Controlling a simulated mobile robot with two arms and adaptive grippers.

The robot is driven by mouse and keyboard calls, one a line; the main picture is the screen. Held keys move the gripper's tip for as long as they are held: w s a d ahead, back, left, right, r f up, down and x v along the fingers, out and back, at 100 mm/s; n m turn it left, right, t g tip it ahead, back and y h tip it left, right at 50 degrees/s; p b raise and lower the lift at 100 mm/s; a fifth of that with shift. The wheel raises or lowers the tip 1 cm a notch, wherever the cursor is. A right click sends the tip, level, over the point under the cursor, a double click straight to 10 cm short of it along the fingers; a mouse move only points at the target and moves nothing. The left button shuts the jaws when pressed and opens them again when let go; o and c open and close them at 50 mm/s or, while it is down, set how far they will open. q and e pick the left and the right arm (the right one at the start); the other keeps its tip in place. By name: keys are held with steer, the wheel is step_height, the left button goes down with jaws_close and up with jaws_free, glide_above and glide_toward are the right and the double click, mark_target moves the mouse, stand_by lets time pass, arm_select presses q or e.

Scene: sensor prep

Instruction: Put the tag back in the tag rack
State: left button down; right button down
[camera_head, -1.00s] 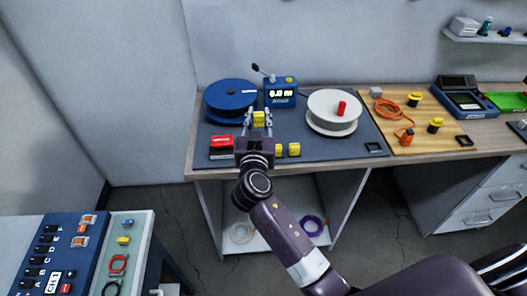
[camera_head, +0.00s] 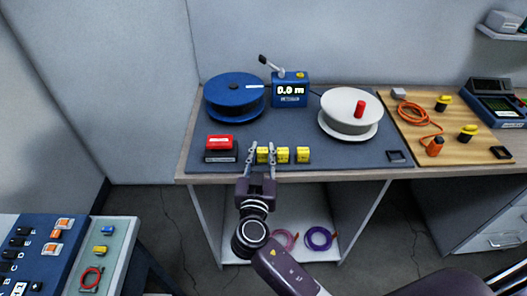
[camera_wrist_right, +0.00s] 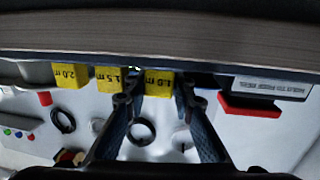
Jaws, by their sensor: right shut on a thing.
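My right gripper (camera_head: 261,151) is shut on a yellow tag (camera_head: 263,157) at the front of the grey mat. In the right wrist view, the gripper (camera_wrist_right: 157,88) has one finger on each side of this tag, which reads 1.0 m (camera_wrist_right: 158,81). Two more yellow tags stand beside it to the right in the head view, the 1.5 m tag (camera_head: 282,155) and the 2.0 m tag (camera_head: 303,155). The tag rack itself cannot be told apart from the row of tags. I cannot tell whether the held tag touches the surface below. My left gripper is out of view.
A red-topped black block (camera_head: 220,145) stands left of the gripper. Behind are a blue reel (camera_head: 235,98), a blue meter (camera_head: 290,92) reading 0.0 m and a white reel (camera_head: 345,112).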

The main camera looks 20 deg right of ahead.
steer(key=shift+s, duration=0.1)
steer(key=c, duration=2)
jaws_free()
steer(key=shift+s+a+r, duration=0.1)
steer(key=shift+a, duration=0.05)
steer(key=shift+o, duration=0.3)
steer(key=shift+s+a, duration=0.15)
steer(key=shift+s, duration=0.2)
steer(key=b+v, duration=0.4)
steer(key=v, duration=0.7)
